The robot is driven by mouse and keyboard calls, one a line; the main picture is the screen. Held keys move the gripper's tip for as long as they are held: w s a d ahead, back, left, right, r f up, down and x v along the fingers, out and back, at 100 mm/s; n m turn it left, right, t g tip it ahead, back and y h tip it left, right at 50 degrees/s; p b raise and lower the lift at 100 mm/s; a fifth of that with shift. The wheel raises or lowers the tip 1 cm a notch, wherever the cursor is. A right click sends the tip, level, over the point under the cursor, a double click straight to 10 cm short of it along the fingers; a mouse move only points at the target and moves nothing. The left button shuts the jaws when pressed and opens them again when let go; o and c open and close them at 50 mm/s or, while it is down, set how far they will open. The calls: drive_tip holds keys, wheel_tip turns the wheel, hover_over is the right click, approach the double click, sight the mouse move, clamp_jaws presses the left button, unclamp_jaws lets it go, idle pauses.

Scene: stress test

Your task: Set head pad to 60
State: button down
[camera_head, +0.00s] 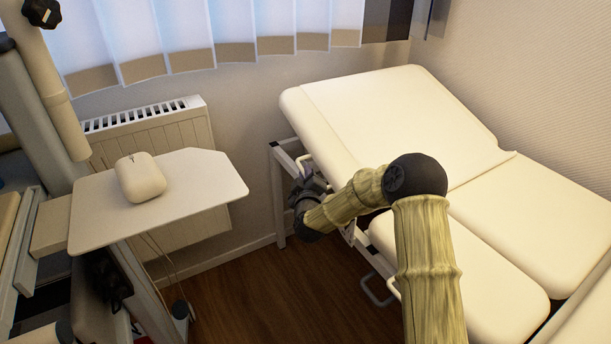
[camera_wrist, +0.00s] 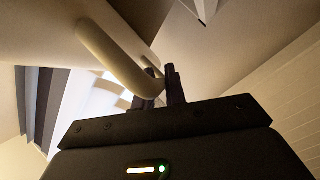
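The head pad (camera_head: 385,115) is the cream upholstered far section of the treatment table, and it slopes upward. A pale bent handle (camera_head: 304,164) shows at its left side, near the metal frame. In the wrist view the handle (camera_wrist: 112,58) comes down from the upper left and bends at the fingertips. My gripper (camera_head: 301,190) is at the table's left side, just below the handle. In the wrist view its two dark fingers (camera_wrist: 161,86) stand a small gap apart, and the handle's bend overlaps the left one. I cannot tell whether they grip it.
The cream seat section (camera_head: 545,205) and a lower pad (camera_head: 490,280) lie nearer me. At left a white shelf (camera_head: 205,190) carries a pale mouse-shaped object (camera_head: 140,177). A radiator (camera_head: 160,130) is on the wall. Wooden floor (camera_head: 270,295) is clear between shelf and table.

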drive_tip(key=shift+r, duration=0.1)
drive_tip(key=shift+r+t+b, duration=0.5)
drive_tip(key=shift+r+b, duration=0.15)
drive_tip(key=shift+r, duration=0.05)
drive_tip(key=s+d+r+m+t+h+b, duration=0.2)
drive_tip(key=s+r+m+t+b, duration=0.3)
drive_tip(key=r+b, duration=0.5)
drive_tip(key=shift+d+r+m+t, duration=0.3)
drive_tip(key=shift+d+m+t, duration=0.1)
drive_tip(key=shift+d+t, duration=0.3)
drive_tip(key=c, duration=1.5)
unclamp_jaws()
drive_tip(key=shift+d+r, duration=0.1)
drive_tip(key=shift+o, duration=0.2)
drive_tip(key=shift+s+f, duration=0.1)
drive_tip(key=shift+f, duration=0.1)
